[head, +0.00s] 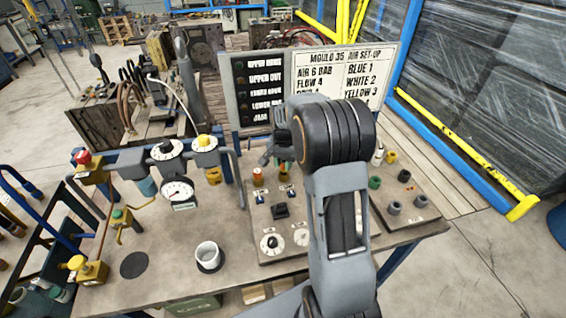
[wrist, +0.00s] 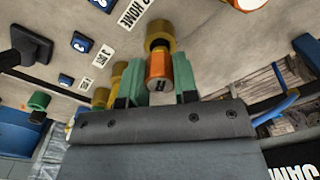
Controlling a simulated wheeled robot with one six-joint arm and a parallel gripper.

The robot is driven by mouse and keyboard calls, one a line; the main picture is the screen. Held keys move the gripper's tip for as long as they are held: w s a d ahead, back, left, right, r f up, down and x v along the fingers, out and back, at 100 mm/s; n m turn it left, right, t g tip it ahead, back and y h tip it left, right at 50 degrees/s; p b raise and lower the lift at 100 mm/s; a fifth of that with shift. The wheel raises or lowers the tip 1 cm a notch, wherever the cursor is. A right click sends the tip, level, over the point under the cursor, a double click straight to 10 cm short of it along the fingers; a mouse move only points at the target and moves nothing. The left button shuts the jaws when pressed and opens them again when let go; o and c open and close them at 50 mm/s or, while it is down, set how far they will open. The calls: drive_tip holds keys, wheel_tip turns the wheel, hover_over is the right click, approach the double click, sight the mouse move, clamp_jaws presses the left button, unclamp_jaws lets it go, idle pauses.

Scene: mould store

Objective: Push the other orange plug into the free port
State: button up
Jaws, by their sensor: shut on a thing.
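My gripper (wrist: 158,80) has green fingers on both sides of an orange plug (wrist: 159,66) and is shut on it. The plug's dark-marked end faces the wrist camera. Its far end meets a brass-coloured ring-shaped port (wrist: 161,32); how deep it sits cannot be told. In the head view my gripper (head: 278,150) is over the back part of the grey panel, partly hidden by my arm. A red-orange plug (head: 258,173) stands upright in a yellowish base just left of it.
Green, yellow and grey fittings (head: 393,208) stand right of my arm. A sign board (head: 345,78) rises behind.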

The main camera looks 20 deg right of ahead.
sight(284, 162)
drive_tip(key=shift+f+b, duration=0.7)
drive_tip(key=shift+f, duration=0.45)
idle(1.4)
clamp_jaws()
drive_tip(key=o, duration=1)
unclamp_jaws()
drive_tip(key=shift+o, duration=0.4)
drive_tip(key=o, duration=0.3)
drive_tip(key=shift+r, duration=0.15)
drive_tip(key=shift+r+p, duration=2.8)
drive_tip(key=shift+r, duration=0.9)
